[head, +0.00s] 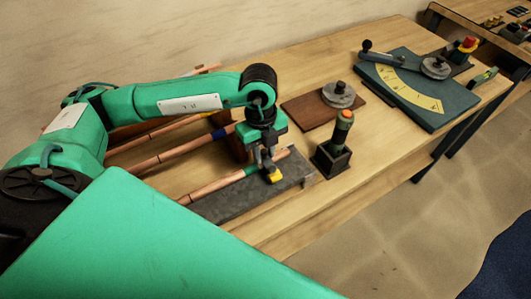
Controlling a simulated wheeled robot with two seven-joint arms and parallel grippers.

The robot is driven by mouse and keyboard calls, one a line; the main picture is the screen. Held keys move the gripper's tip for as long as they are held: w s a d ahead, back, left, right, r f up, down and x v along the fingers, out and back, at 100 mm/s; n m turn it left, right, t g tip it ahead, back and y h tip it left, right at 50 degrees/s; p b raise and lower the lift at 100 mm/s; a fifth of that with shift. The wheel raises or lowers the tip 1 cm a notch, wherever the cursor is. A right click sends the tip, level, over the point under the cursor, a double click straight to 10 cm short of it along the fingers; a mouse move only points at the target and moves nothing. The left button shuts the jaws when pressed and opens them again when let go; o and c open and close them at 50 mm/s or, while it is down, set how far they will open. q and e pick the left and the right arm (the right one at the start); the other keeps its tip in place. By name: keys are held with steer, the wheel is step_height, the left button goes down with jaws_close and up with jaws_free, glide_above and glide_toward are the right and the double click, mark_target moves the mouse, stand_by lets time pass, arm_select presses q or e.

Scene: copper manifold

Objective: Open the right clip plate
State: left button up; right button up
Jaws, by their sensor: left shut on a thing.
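My left gripper (266,160) reaches down from the green arm at the right end of the copper pipes. It is shut on a small dark part with a yellow tab (274,175), which looks like the right clip plate. The gripper hides most of this part, so its angle is unclear. A copper pipe (208,187) with a green band runs under the gripper over a dark grey base plate (225,207). Another copper pipe (178,150) with a blue band lies behind it. My right gripper is not in view.
A dark holder (331,163) with an orange-topped green handle stands close right of the gripper. Behind are a brown board (300,111) with a grey disc, and a blue-grey plate (440,105) with a yellow dial. Bare wooden table lies along the front edge.

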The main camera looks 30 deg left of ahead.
arm_select(q)
steer(key=shift+w+a+r, duration=0.15)
steer(key=shift+w+a, duration=0.05)
steer(key=shift+a, duration=0.15)
steer(key=shift+w+a+h, duration=0.15)
steer(key=shift+a+h, duration=0.1)
steer(key=shift+h, duration=0.15)
steer(key=shift+w+a+r+g+h, duration=0.1)
steer(key=shift+w+a+g+h, duration=0.3)
steer(key=shift+a, duration=0.2)
